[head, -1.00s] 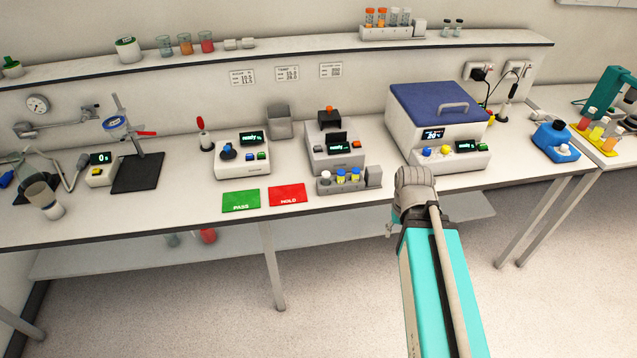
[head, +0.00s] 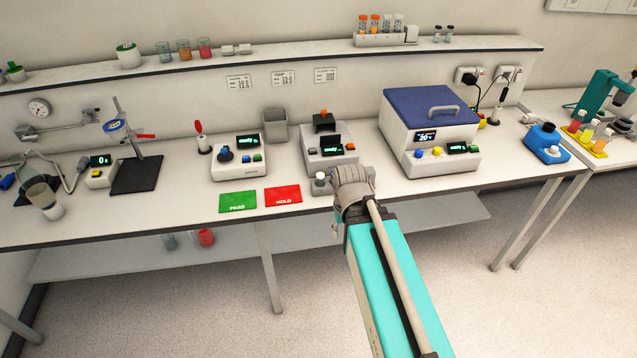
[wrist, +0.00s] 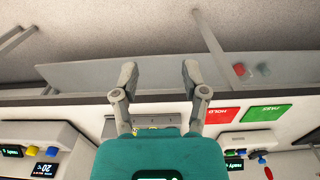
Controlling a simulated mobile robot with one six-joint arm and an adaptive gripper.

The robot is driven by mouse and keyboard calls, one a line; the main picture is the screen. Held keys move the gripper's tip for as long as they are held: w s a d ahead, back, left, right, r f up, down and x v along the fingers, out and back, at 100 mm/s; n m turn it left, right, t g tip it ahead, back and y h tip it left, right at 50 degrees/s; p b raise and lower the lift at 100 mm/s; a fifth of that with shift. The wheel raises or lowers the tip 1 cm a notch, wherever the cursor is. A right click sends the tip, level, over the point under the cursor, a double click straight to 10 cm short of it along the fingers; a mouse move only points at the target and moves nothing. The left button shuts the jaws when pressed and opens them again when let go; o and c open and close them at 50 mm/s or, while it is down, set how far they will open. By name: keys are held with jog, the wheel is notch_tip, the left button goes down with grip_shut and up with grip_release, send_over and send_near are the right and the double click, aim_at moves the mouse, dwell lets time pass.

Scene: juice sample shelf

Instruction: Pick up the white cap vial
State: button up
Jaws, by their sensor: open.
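The white cap vial (head: 320,176) stands in a small grey rack (head: 320,188) near the bench's front edge, in the head view. My wrist and arm cover the rest of the rack, including the vials beside it. My gripper (wrist: 158,71) is open and empty in the wrist view, with its two fingers apart. Behind the fingers are the bench edge and the lower shelf. In the head view my wrist is just right of the white cap vial, and the fingertips are mostly hidden. The white cap vial cannot be made out in the wrist view.
Green PASS (head: 238,202) and red HOLD (head: 283,195) mats lie left of the rack. Grey instruments (head: 331,158) stand behind it, and a blue-lidded machine (head: 428,130) stands to the right. A lower shelf (head: 440,221) runs below the bench edge.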

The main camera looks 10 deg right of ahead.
jog(key=shift+a, duration=0.1)
jog(key=o, duration=0.3)
jog(key=shift+o, duration=0.2)
jog(key=shift+w, duration=0.15)
notch_tip(320, 180, up, 8)
jog(key=n+p, duration=0.8)
jog(key=n, duration=1.2)
send_over(320, 173)
jog(key=shift+f, duration=0.1)
jog(key=shift+f, duration=0.15)
notch_tip(320, 173, down, 8)
jog(key=b, duration=0.8)
jog(key=shift+f+b, duration=0.15)
jog(key=shift+b, duration=0.2)
